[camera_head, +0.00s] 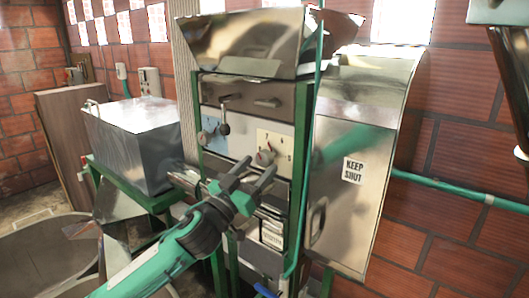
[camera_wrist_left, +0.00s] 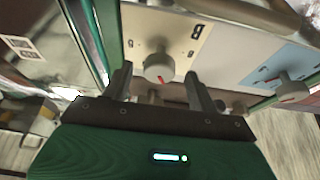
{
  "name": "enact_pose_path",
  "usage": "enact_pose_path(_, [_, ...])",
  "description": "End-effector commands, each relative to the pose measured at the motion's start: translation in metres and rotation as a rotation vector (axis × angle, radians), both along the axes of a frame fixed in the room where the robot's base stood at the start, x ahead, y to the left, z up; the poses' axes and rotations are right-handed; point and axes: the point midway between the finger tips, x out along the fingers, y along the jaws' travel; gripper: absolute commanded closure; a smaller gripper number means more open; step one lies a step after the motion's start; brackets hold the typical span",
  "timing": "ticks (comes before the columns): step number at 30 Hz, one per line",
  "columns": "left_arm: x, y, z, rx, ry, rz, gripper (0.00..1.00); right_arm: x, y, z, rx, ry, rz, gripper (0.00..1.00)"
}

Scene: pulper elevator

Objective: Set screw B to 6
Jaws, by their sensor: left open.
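A round grey knob (camera_head: 264,158) with a red pointer sits on a cream dial plate (camera_head: 284,141) on the machine's front. It also shows in the left wrist view (camera_wrist_left: 158,67), near the ends of my fingers. A second knob (camera_head: 205,137) sits on a blue plate to the left; the left wrist view shows it at the right (camera_wrist_left: 291,88). My right gripper is out of view.
A green upright post (camera_head: 302,190) and a metal door marked KEEP SHUT (camera_head: 340,205) are at the right. A metal box (camera_head: 135,145) stands at the left, above a large round vessel (camera_head: 45,262).

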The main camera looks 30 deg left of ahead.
Motion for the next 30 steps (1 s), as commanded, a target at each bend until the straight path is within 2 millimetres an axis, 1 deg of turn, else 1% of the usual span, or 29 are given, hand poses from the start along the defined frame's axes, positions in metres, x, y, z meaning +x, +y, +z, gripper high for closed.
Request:
enact_pose_path(1, [0.007,0.000,0.007,0.001,-0.001,0.000,0.41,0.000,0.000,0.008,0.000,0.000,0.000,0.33])
enact_pose_path(6, [0.024,-0.001,0.013,-0.001,-0.001,0.001,0.41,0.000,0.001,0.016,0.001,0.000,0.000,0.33])
enact_pose_path(9, [0.030,-0.003,0.014,0.000,-0.001,0.000,0.41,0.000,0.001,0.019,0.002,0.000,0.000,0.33])
enact_pose_path(13, [0.033,-0.003,0.014,0.000,0.000,0.000,0.41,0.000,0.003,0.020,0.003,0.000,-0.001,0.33])
enact_pose_path(20, [0.034,-0.003,0.014,0.000,0.000,0.000,0.41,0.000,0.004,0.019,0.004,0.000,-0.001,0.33])
enact_pose_path(21, [0.034,-0.003,0.014,0.000,0.000,0.000,0.45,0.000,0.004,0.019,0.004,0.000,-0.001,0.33])
enact_pose_path(23, [0.034,-0.003,0.014,0.000,0.000,0.000,0.56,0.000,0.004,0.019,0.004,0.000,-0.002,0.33])
enact_pose_path(27, [0.033,-0.003,0.014,0.000,0.000,0.000,0.84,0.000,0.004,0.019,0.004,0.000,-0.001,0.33])
enact_pose_path(30, [0.033,-0.003,0.014,0.001,0.000,0.000,0.85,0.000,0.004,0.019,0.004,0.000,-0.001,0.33])
